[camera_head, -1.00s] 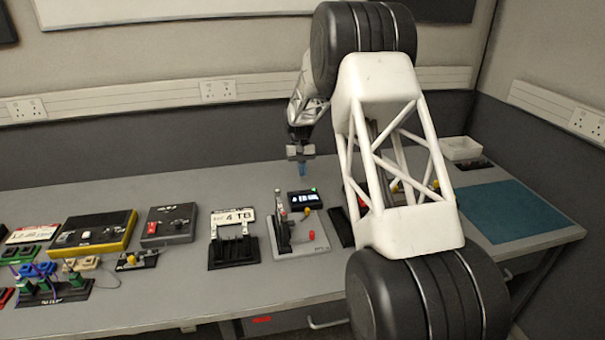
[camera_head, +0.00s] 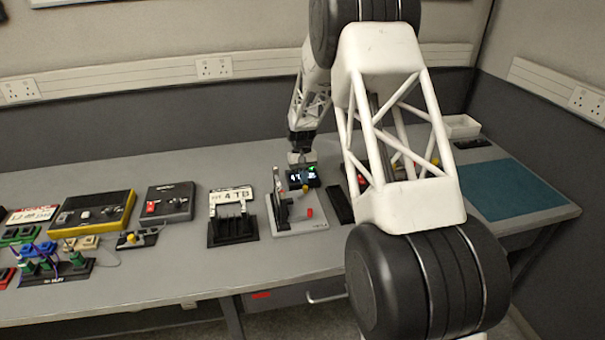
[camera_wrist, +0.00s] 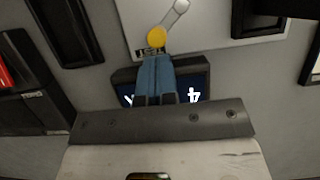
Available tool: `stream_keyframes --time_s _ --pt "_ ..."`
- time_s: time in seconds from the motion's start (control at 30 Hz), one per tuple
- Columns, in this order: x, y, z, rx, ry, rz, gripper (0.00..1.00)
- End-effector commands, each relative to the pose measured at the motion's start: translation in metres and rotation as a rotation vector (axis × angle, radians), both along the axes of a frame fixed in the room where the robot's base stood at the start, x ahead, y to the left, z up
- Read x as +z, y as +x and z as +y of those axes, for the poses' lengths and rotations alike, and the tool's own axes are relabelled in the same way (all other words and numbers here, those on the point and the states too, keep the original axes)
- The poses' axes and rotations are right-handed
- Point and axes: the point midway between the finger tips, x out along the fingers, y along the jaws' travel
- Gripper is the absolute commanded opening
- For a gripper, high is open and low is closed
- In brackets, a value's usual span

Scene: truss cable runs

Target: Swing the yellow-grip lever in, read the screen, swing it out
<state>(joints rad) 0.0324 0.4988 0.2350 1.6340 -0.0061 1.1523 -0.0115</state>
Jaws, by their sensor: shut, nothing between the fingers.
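The yellow-grip lever (camera_wrist: 180,8) ends in a round yellow knob (camera_wrist: 157,38); the knob also shows in the head view (camera_head: 306,188), at the near edge of the screen. The dark screen (camera_head: 312,179) is lit, with white characters and a green mark; the characters are partly covered and I cannot read them fully. In the wrist view the screen (camera_wrist: 193,88) lies behind my fingers. My gripper (camera_wrist: 155,60) has its blue fingers shut and empty. The fingertips overlap the yellow knob's edge; I cannot tell if they touch.
A light grey base plate (camera_head: 316,224) carries an upright lever clamp and a red knob (camera_head: 310,212). To the left stand a black holder (camera_head: 232,228) with a "4 TB" card and a grey box (camera_head: 170,202). A teal mat (camera_head: 510,188) lies clear at right.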

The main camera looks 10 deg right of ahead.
Motion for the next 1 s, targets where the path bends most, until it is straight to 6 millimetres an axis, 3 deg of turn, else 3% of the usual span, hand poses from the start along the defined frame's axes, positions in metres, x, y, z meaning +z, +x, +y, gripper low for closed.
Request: stream_keyframes --time_s 1.0 --pt "0.0007 -0.0048 -0.0035 -0.07 0.0 -0.001 0.0"
